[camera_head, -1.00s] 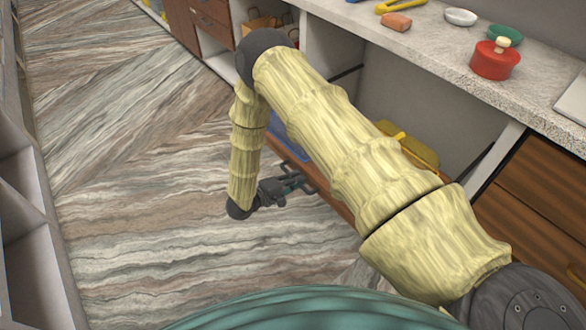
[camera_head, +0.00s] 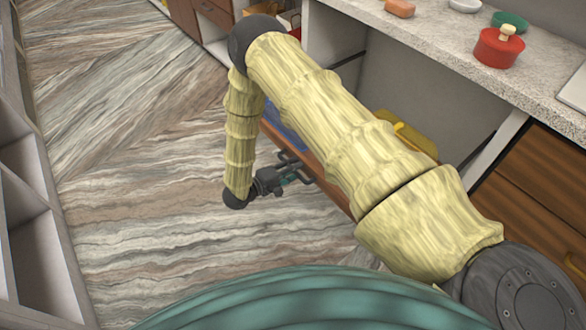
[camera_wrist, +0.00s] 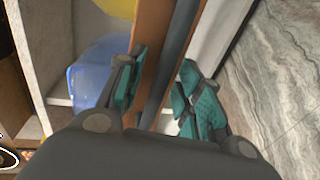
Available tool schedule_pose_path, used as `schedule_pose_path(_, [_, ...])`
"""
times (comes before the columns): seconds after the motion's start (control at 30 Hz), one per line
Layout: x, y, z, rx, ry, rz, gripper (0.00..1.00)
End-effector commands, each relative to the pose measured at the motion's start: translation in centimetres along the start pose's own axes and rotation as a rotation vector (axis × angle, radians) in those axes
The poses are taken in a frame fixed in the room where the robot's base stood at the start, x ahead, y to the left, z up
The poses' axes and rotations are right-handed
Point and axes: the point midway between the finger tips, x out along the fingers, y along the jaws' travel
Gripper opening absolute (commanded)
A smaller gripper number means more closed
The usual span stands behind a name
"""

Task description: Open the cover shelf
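The cover shelf's wooden front panel (camera_head: 331,183) runs below the counter in the head view, partly hidden behind my arm. In the wrist view the panel (camera_wrist: 150,45) shows edge-on beside a long dark handle bar (camera_wrist: 176,55). My gripper (camera_head: 294,173) is at the panel's outer side in the head view. In the wrist view my gripper (camera_wrist: 160,88) is open, with one teal-padded finger on each side of the bar. The left finger overlaps the panel's edge. I cannot tell whether either finger touches the bar.
Behind the panel are a blue translucent container (camera_wrist: 92,70) and a yellow one (camera_head: 408,133). The counter (camera_head: 420,45) above holds a red lidded pot (camera_head: 497,49) and small bowls. Wooden drawers (camera_head: 540,185) are at right. Open floor (camera_head: 130,150) lies to the left.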

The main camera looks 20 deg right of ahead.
Motion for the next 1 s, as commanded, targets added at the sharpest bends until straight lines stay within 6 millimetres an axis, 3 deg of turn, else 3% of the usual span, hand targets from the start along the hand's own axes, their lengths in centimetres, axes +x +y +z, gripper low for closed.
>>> schedule_pose_path(0.27, [-1.3, 0.0, 0.0, 0.000, 0.000, 0.000, 0.35])
schedule_pose_path(0.7, [-8.9, 0.0, -0.1, 0.000, 0.002, 0.000, 0.35])
schedule_pose_path(1.0, [-11.7, 0.0, -0.1, 0.000, 0.000, 0.000, 0.35])
